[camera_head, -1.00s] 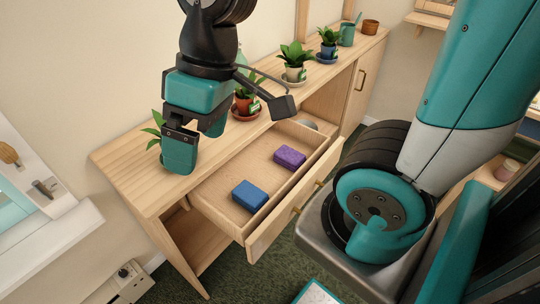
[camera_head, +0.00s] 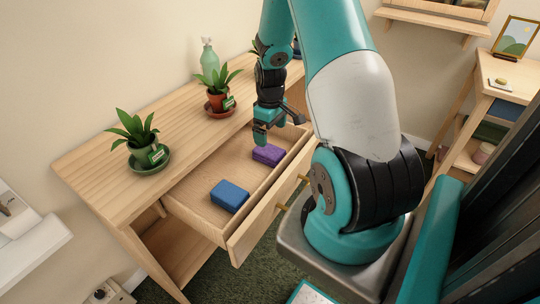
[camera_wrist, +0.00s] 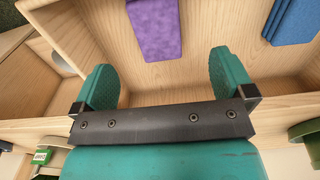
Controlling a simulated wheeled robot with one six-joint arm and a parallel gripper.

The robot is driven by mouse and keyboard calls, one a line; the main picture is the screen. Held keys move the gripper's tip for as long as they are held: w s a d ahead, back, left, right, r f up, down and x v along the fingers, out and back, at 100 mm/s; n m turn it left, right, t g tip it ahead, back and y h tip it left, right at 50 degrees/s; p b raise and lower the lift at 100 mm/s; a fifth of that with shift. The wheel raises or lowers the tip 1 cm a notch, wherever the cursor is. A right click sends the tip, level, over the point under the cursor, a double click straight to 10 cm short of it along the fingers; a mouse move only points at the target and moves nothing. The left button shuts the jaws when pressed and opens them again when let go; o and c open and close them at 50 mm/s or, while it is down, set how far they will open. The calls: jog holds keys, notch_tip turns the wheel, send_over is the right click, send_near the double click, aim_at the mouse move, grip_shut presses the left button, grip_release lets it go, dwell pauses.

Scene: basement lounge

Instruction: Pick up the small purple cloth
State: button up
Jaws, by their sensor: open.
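The small purple cloth (camera_head: 268,155) is a folded block lying in the open drawer (camera_head: 190,207), towards its far end. In the wrist view the purple cloth (camera_wrist: 155,28) lies on the drawer floor, ahead of the space between my fingers. My gripper (camera_head: 262,133) is over the drawer's back edge, close to the cloth. In the wrist view my gripper (camera_wrist: 163,80) is open, its teal fingers wide apart and nothing between them. Whether the fingertips are at cloth height is hard to tell.
A folded blue cloth (camera_head: 229,196) lies nearer in the same drawer. Potted plants (camera_head: 137,132) and (camera_head: 218,92) on saucers and a green bottle (camera_head: 208,54) stand on the wooden cabinet top (camera_head: 110,178). The drawer front (camera_head: 262,222) borders the drawer on the right.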

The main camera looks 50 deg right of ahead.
aim_at(270, 150)
notch_tip(270, 150, down, 4)
jog(key=shift+f, duration=0.1)
jog(key=f, duration=0.5)
jog(key=shift+w+d, duration=0.25)
jog(key=c, duration=1)
